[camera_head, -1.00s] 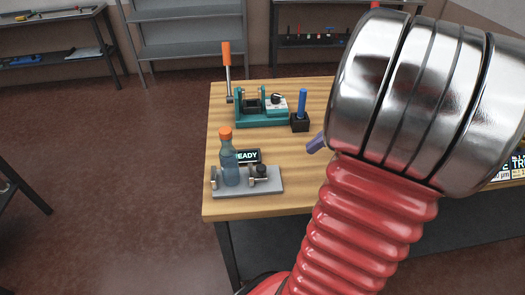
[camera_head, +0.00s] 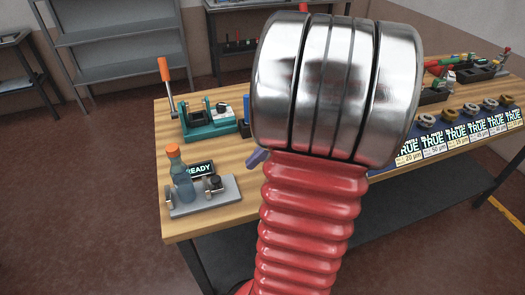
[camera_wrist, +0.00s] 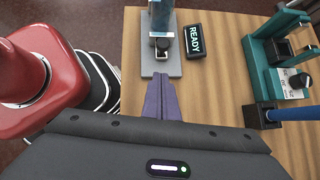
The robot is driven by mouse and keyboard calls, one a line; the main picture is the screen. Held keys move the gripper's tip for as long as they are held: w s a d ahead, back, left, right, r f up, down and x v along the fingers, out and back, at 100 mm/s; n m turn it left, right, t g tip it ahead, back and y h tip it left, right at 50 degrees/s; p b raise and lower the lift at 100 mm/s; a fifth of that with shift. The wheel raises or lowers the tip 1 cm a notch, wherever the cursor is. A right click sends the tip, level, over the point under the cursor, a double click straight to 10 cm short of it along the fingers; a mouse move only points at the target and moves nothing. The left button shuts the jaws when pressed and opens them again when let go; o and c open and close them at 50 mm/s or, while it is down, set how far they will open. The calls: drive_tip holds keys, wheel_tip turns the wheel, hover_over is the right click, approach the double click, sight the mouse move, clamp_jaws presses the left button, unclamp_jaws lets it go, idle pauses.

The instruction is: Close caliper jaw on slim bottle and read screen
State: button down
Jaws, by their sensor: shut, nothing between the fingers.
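A slim blue bottle with an orange cap (camera_head: 182,185) stands upright on the grey caliper base (camera_head: 222,197) at the bench's left front. The sliding jaw with a dark knob (camera_head: 213,184) is right of the bottle; a small gap seems to show between them. Behind it the screen (camera_head: 198,169) reads READY; it also shows in the wrist view (camera_wrist: 194,40). My gripper (camera_wrist: 162,88) has purple fingers shut together and empty, pointing at the base's knob end. In the head view only a fingertip shows. The bottle's top is cut off in the wrist view.
A teal fixture (camera_head: 209,131) with an orange-handled lever (camera_head: 166,86) stands behind the caliper. A blue rod in a black holder (camera_wrist: 265,115) is beside it. Rings and printed cards (camera_head: 450,143) line the right side. Bare wood lies around my fingers.

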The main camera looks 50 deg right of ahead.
drive_tip(key=x, duration=0.4)
drive_tip(key=shift+a+f, duration=0.1)
drive_tip(key=shift+w+a+f, duration=0.25)
drive_tip(key=shift+w+a, duration=0.8)
drive_tip(key=shift+w, duration=0.05)
drive_tip(key=shift+w+a+f, duration=0.1)
drive_tip(key=shift+w+a, duration=0.25)
drive_tip(key=shift+a, duration=0.05)
